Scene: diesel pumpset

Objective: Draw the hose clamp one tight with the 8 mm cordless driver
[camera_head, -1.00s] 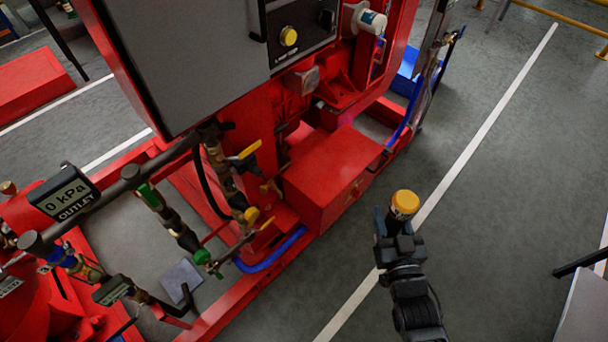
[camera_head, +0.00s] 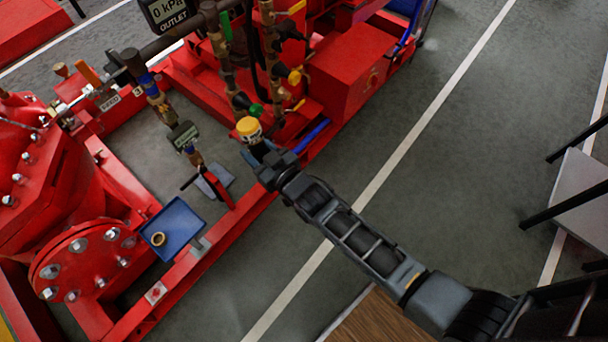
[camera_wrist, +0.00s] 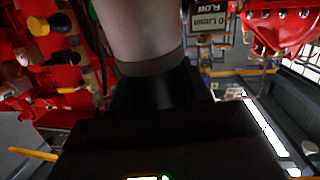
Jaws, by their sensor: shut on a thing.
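My gripper (camera_head: 264,156) is at the end of my outstretched arm, just in front of the brass pipework on the red skid. It is shut on the cordless driver, whose yellow end (camera_head: 249,129) points up in the head view. In the wrist view the driver's grey and black body (camera_wrist: 148,35) fills the middle, close to the camera, with a small green light at the bottom edge. The driver's bit is hidden. I cannot make out hose clamp one in either view. A blue hose (camera_head: 312,133) lies low on the skid, right of my gripper.
Upright pipes with valves (camera_head: 222,50) and an outlet gauge (camera_head: 168,12) stand behind my gripper. A flow meter (camera_head: 183,135) and a blue tray holding a ring (camera_head: 184,222) are to the left. A grey table (camera_head: 578,190) stands right. The floor between is clear.

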